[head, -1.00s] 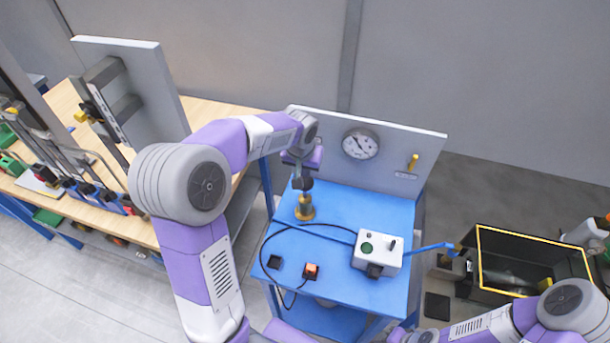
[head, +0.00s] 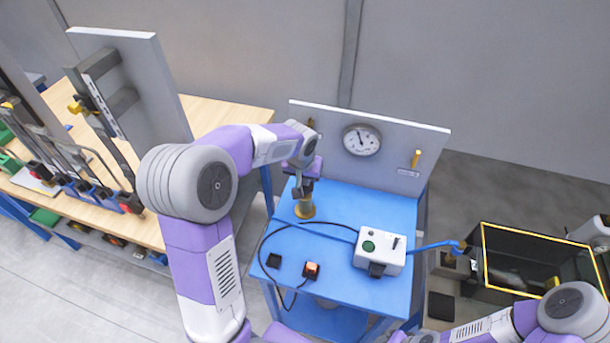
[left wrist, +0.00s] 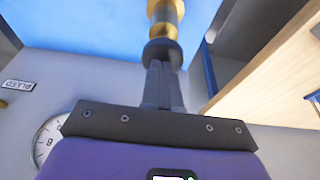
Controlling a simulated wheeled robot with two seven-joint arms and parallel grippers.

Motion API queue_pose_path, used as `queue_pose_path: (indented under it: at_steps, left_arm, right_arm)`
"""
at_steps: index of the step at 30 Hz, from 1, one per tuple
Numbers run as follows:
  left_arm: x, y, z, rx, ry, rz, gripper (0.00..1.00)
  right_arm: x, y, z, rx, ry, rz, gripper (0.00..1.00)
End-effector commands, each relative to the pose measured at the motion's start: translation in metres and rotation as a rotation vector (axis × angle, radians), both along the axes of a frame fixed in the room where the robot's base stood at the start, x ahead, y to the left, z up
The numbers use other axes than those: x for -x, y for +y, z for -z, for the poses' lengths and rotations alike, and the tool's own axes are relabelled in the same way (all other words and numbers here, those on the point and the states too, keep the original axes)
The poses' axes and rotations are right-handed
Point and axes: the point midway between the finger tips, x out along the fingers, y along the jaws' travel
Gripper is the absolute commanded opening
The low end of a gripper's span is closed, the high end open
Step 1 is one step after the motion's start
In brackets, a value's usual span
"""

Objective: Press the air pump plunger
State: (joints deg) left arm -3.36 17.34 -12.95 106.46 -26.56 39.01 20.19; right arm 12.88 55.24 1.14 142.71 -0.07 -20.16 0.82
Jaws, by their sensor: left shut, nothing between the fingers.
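The air pump (head: 305,210) is a brass cylinder standing on the blue bench top (head: 365,205). My left gripper (head: 303,190) is directly above it, pointing down, with its fingers shut and empty. In the left wrist view the shut fingertips (left wrist: 160,68) meet the black plunger knob (left wrist: 162,51), with the brass pump body (left wrist: 165,14) beyond it. They look in contact, though the exact gap is hard to judge. In the head view the gripper mostly hides the knob. My right arm shows at the lower right, but its gripper is not visible.
A yellow-rimmed tank (head: 540,237) stands at the right.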

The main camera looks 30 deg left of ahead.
Motion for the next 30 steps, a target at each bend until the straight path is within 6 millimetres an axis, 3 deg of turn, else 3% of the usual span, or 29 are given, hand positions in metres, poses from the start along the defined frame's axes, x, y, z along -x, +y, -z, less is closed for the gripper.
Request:
queue_pose_path:
  at_steps: [1, 4, 17, 23, 28, 30]
  left_arm:
    - [0.002, -0.001, 0.017, 0.0, 0.01, 0.0, 0.0]
    - [0.002, -0.001, 0.028, 0.0, 0.011, 0.0, 0.0]
    - [0.004, -0.001, 0.03, 0.002, 0.018, -0.001, 0.0]
    - [0.003, -0.002, 0.012, 0.001, 0.015, 0.0, 0.0]
    - [0.002, -0.003, -0.022, -0.001, 0.001, 0.003, 0.0]
    - [0.005, -0.003, -0.037, 0.0, -0.006, 0.003, 0.0]
  right_arm:
    - [0.0, 0.0, 0.012, 0.0, 0.0, 0.0, 0.43]
    - [0.0, 0.0, 0.02, 0.0, 0.0, 0.0, 0.43]
    - [0.0, 0.0, 0.018, 0.0, 0.0, 0.0, 0.43]
    - [0.0, 0.0, 0.006, 0.0, 0.0, 0.0, 0.43]
    - [0.0, 0.0, -0.017, 0.0, 0.0, 0.0, 0.43]
    - [0.0, 0.0, -0.015, 0.0, -0.001, 0.0, 0.43]
